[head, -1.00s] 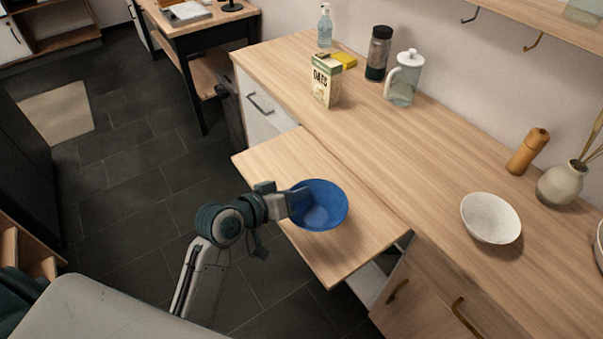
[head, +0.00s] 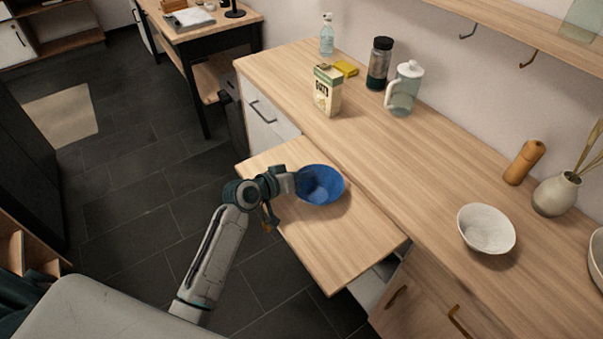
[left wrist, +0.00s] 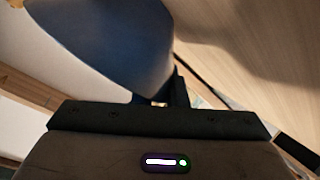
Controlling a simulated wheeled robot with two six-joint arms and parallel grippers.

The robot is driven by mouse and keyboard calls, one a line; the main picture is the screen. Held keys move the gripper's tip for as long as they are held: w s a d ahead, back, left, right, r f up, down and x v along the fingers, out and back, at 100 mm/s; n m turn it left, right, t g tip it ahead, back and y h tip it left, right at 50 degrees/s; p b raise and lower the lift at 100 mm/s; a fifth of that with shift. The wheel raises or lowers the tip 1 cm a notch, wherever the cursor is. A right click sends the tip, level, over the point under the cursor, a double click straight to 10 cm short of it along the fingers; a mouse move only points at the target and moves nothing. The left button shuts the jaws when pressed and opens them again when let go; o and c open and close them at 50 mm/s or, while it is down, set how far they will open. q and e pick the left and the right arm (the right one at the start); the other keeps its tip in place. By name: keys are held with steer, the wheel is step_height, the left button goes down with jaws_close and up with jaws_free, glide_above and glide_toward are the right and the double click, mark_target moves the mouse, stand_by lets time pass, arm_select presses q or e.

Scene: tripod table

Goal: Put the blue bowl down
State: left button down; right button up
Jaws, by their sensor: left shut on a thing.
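The blue bowl (head: 321,187) is in the head view, over the pull-out wooden board (head: 345,235) and towards its far part. My left gripper (head: 301,183) is shut on the bowl's left rim. The bowl looks close to upright, with its opening up. I cannot tell whether its base touches the board. In the left wrist view, the bowl's blue side (left wrist: 110,40) fills the upper left, close to the camera. The gripper's fingertips are mostly hidden by the bowl and the wrist. My right gripper is not in view.
The wooden counter (head: 400,150) runs along the board's right side. On it stand an oats box (head: 327,92), a glass pitcher (head: 404,90), a dark jar (head: 379,64), a white bowl (head: 486,229) and a pepper mill (head: 524,162). The board's near part is clear.

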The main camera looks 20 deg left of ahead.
arm_select(q)
steer(key=shift+f, duration=0.15)
steer(key=c, duration=1.5)
jaws_free()
steer(key=shift+o, duration=0.2)
steer(key=b+v, duration=0.1)
steer(key=v, duration=1.1)
steer(key=shift+r+b, duration=0.2)
steer(key=shift+b, duration=0.15)
